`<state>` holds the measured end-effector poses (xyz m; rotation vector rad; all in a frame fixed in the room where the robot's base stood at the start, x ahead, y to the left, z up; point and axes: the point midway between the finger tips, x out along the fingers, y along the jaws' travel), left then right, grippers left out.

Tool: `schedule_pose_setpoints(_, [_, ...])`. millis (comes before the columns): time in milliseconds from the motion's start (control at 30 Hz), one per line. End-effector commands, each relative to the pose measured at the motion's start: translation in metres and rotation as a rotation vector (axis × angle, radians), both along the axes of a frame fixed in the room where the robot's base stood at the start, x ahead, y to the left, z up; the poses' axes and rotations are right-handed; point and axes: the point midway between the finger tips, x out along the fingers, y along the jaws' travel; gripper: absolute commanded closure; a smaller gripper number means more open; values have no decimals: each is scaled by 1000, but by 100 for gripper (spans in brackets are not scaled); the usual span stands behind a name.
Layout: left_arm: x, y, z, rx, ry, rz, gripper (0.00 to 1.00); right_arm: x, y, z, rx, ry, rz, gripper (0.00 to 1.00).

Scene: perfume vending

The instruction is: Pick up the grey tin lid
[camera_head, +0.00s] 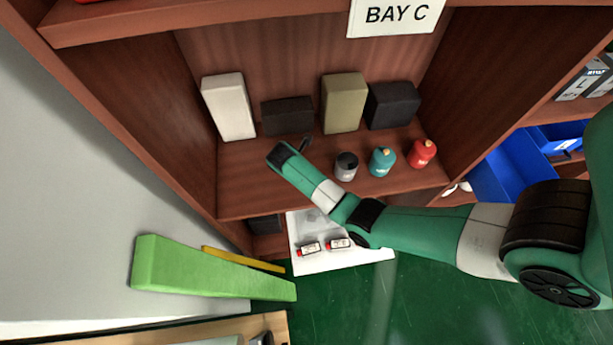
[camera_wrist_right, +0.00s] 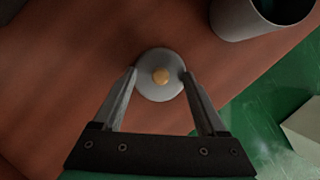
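My right gripper (camera_wrist_right: 159,72) has one fingertip at each side of the lid's rim. I cannot tell whether the fingers press on it or stand just clear. In the head view my right gripper (camera_head: 303,146) is low over the shelf and the lid is hidden. The open grey tin (camera_head: 347,171) stands to its right, and also shows in the right wrist view (camera_wrist_right: 232,18). My left gripper is not in view.
A teal canister (camera_head: 381,163) and a red canister (camera_head: 421,154) stand right of the grey tin. Several boxes, including a white one (camera_head: 229,107), line the back of the shelf. Below is a white board (camera_head: 340,262) with two small bottles.

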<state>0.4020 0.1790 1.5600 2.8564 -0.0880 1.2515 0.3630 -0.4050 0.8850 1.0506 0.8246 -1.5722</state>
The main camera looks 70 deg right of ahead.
Motion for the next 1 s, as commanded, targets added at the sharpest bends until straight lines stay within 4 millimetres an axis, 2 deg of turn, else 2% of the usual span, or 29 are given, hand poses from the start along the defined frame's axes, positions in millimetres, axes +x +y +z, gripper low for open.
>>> schedule_pose_setpoints(33, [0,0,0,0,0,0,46,0,0,-1,1,0,1,56])
schedule_pose_setpoints(200, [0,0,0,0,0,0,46,0,0,-1,1,0,1,84])
schedule_pose_setpoints(667, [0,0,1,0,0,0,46,-1,1,0,2,1,1,86])
schedule_pose_setpoints(700, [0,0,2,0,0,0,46,-1,1,3,2,1,1,98])
schedule_pose_setpoints(833, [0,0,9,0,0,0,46,0,0,18,2,0,1,100])
schedule_pose_setpoints(900, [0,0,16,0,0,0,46,0,0,32,1,-2,2,100])
schedule_pose_setpoints(1000, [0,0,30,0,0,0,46,-8,15,56,0,-2,4,100])
